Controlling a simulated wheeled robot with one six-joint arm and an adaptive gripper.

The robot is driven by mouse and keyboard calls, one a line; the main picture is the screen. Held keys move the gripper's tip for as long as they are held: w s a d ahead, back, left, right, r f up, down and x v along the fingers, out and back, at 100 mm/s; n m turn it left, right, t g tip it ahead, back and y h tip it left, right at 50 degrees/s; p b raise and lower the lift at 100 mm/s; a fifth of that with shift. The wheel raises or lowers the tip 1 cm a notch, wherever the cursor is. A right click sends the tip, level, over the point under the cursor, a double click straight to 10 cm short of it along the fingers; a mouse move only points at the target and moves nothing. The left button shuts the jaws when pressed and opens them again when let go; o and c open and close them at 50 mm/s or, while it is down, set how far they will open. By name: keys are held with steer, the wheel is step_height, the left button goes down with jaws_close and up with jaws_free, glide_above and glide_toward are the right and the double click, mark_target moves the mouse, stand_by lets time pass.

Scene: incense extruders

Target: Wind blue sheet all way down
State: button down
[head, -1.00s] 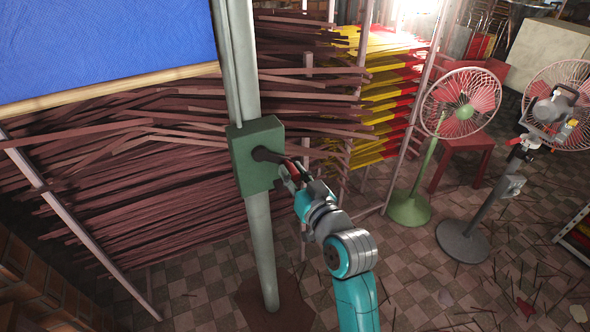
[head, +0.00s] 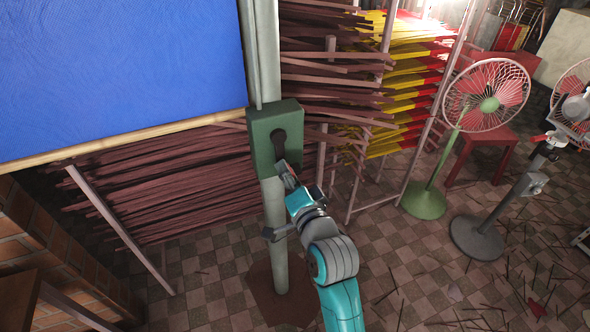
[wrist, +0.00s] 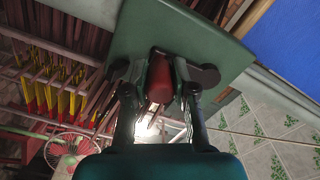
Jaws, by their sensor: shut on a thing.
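The blue sheet (head: 120,70) hangs at the left of the head view, with a wooden bar (head: 130,141) along its lower edge. The bar's right end is level with the upper part of the green winch box (head: 262,135) on the grey pole (head: 273,230). A dark crank (head: 279,142) on the box points downward. The blue sheet also shows at upper right there (wrist: 290,50).
Racks of brown incense sticks (head: 190,180) stand behind the sheet, with yellow and red sticks (head: 400,90) to their right. A green-based fan (head: 425,200) and a dark-based stand (head: 478,238) stand at right. A brick wall (head: 50,245) is at lower left.

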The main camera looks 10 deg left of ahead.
steer(key=m, duration=0.1)
steer(key=s+a+m, duration=0.1)
steer(key=m, duration=0.1)
steer(key=a+m, duration=0.1)
steer(key=shift+s+a+r+m, duration=0.2)
steer(key=shift+s+r+m, duration=0.05)
steer(key=shift+s+m, duration=0.05)
steer(key=m, duration=0.2)
steer(key=s+a+r+m, duration=0.1)
steer(key=shift+a+m, duration=0.3)
steer(key=shift+m, duration=0.1)
steer(key=shift+s+a+r+m, duration=0.25)
steer(key=shift+r+m, duration=0.35)
steer(key=shift+m, duration=0.55)
steer(key=shift+s+a+r+m, duration=0.25)
steer(key=shift+r+m, duration=0.4)
steer(key=shift+m, duration=0.45)
steer(key=shift+s+a+r+m, duration=0.15)
steer(key=shift+a+r+m, duration=0.35)
steer(key=shift+m, duration=0.65)
steer(key=shift+d+r, duration=0.1)
steer(key=shift+r, duration=0.05)
steer(key=c, duration=0.9)
jaws_free()
steer(key=shift+s+d, duration=0.1)
steer(key=v, duration=1.1)
steer(key=shift+s+d, duration=0.2)
steer(key=shift+s, duration=0.1)
